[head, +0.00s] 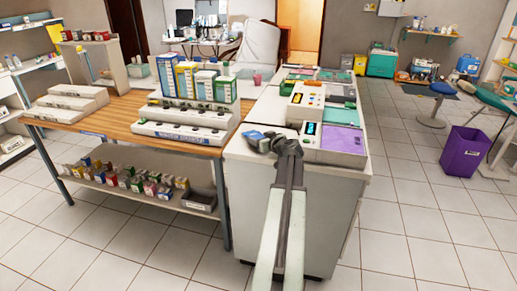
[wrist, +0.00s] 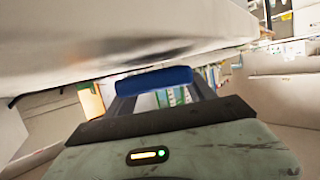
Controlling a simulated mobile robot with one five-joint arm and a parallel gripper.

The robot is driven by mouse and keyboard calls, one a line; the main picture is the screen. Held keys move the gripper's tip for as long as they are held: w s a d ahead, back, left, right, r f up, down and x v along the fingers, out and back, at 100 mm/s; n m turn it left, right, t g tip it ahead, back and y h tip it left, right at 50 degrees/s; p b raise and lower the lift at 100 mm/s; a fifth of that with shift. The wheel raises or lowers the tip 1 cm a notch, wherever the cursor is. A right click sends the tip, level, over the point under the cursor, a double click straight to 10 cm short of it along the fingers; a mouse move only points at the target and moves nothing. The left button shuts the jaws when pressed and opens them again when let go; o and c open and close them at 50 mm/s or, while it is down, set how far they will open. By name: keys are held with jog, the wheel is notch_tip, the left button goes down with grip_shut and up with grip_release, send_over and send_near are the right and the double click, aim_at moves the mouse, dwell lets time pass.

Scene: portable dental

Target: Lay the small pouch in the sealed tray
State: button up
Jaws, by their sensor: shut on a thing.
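My gripper (head: 264,141) is at the left front corner of the white cabinet top, at the end of my extended arm. It is shut on a small blue pouch (head: 251,135). In the wrist view the blue pouch (wrist: 155,80) lies across the fingertips. In the head view the pouch shows just left of the gripper, over or close above the cabinet top; the exact gap cannot be told. A tray unit with purple and green compartments (head: 343,139) stands right of the gripper. No label readable here shows which tray is the sealed one.
A white stepped holder (head: 180,131) and several upright boxes (head: 187,80) stand on the wooden table left of the cabinet. More tray units (head: 300,92) line the cabinet top behind. A purple bin (head: 465,150) stands on the open tiled floor at right.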

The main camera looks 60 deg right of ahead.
jog(key=shift+f, duration=0.75)
jog(key=shift+r, duration=0.25)
jog(key=shift+f, duration=0.1)
jog(key=o, duration=1.1)
jog(key=shift+f, duration=0.1)
jog(key=o, duration=0.5)
jog(key=shift+c, duration=0.2)
